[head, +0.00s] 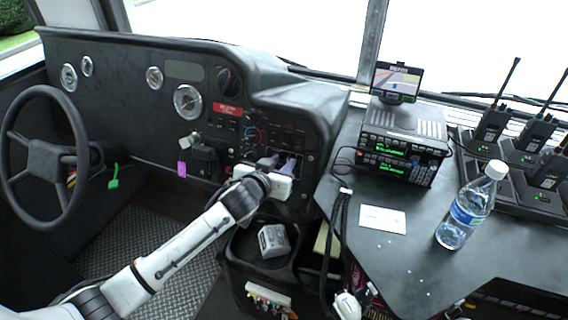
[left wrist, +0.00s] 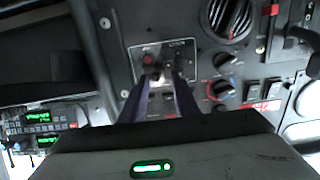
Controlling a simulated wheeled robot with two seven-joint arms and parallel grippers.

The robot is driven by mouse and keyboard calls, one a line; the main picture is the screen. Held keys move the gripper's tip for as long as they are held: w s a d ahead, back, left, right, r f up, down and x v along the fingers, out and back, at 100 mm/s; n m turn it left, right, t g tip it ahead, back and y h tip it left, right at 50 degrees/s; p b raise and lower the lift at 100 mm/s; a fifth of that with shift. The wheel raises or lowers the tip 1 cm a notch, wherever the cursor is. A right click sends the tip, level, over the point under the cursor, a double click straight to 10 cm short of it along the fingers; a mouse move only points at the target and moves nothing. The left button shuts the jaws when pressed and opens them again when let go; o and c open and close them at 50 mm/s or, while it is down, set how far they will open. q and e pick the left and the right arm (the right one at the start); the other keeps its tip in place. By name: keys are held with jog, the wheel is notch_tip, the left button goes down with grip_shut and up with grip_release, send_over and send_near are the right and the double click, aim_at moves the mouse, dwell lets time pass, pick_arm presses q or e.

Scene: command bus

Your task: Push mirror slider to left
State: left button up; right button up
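My left gripper (head: 279,160) is at the dashboard, in front of a small switch panel (head: 297,155) right of the centre controls. In the left wrist view its two dark purple fingers (left wrist: 163,80) point at this panel (left wrist: 176,50), with a gap between them. The panel carries a red knob (left wrist: 147,59) and a small label. A small control piece shows between the fingertips, but I cannot tell if it is the mirror slider or if the fingers touch it. The fingers hide the panel's lower part.
Round dials and knobs (left wrist: 222,88) sit right of the fingers in the left wrist view. The steering wheel (head: 62,155) is at the left. A radio stack (head: 404,143), a water bottle (head: 470,208) and walkie-talkies (head: 535,132) stand on the right-hand counter. Cables (head: 341,235) hang beside it.

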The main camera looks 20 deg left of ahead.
pick_arm(q)
jog(key=shift+d, duration=0.1)
jog(key=shift+s+r, duration=0.1)
jog(key=shift+s, duration=0.1)
jog(key=v, duration=1)
jog(key=shift+p, duration=0.45)
jog(key=s+d+f+g+h, duration=0.1)
jog(key=s+d+f+g, duration=0.1)
jog(key=s+f, duration=0.9)
jog(key=s+d+f+m+g+h, duration=0.1)
jog(key=s+d+f+g, duration=0.1)
jog(key=s+f, duration=0.9)
jog(key=s, duration=0.4)
jog(key=shift+d+m+g, duration=0.3)
jog(key=shift+d+g, duration=0.05)
jog(key=shift+g, duration=0.05)
jog(key=shift+f, duration=0.1)
